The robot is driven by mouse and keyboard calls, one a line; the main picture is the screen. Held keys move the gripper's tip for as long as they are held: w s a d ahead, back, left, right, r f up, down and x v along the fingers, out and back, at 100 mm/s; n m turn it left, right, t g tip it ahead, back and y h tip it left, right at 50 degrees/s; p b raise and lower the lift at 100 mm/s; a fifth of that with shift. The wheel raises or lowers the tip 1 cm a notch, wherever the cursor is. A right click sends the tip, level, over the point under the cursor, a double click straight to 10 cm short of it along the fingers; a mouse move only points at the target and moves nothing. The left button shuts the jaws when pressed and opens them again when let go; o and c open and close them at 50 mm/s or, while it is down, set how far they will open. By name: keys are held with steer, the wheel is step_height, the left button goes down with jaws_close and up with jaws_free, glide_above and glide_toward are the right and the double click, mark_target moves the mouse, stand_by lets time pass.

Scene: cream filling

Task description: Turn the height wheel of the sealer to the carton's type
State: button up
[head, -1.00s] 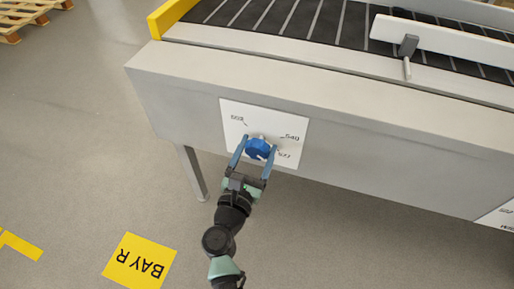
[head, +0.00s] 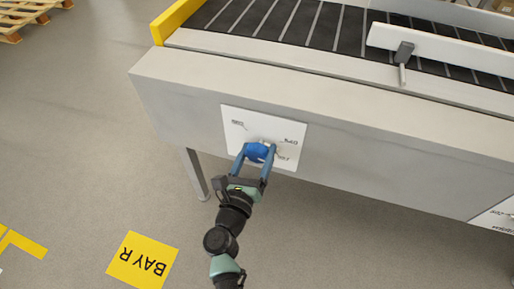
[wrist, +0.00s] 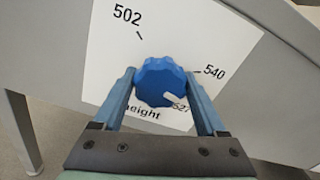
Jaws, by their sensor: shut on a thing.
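The height wheel (head: 259,153) is a blue, ridged knob on a white dial plate (head: 234,143) on the sealer's grey side. The plate (wrist: 190,42) also reads 502 at upper left, 540 at right and "height" below. My gripper (head: 256,160) is shut on the wheel, one finger on each side, as the wrist view (wrist: 160,88) also shows.
The sealer's conveyor (head: 290,22) runs along the top, with a white guide rail (head: 440,48) and a grey clamp lever (head: 403,60). A second white plate (head: 497,216) is at right. A metal leg (head: 194,175) stands at left.

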steer(key=n+p, duration=0.1)
steer(key=n, duration=0.3)
steer(key=shift+r+p, duration=0.1)
steer(key=shift+p, duration=0.3)
steer(key=n+p, duration=0.2)
steer(key=n, duration=0.2)
steer(key=n+p, duration=0.3)
steer(key=n, duration=0.4)
steer(key=shift+n, duration=0.3)
steer(key=n+p, duration=0.1)
steer(key=n, duration=0.2)
steer(key=shift+n, duration=0.4)
steer(key=n+p, duration=0.1)
steer(key=n, duration=0.2)
steer(key=shift+n+p, duration=0.3)
steer(key=n+p, duration=0.1)
steer(key=n, duration=0.2)
steer(key=shift+n+p, duration=0.35)
steer(key=shift+n, duration=1.85)
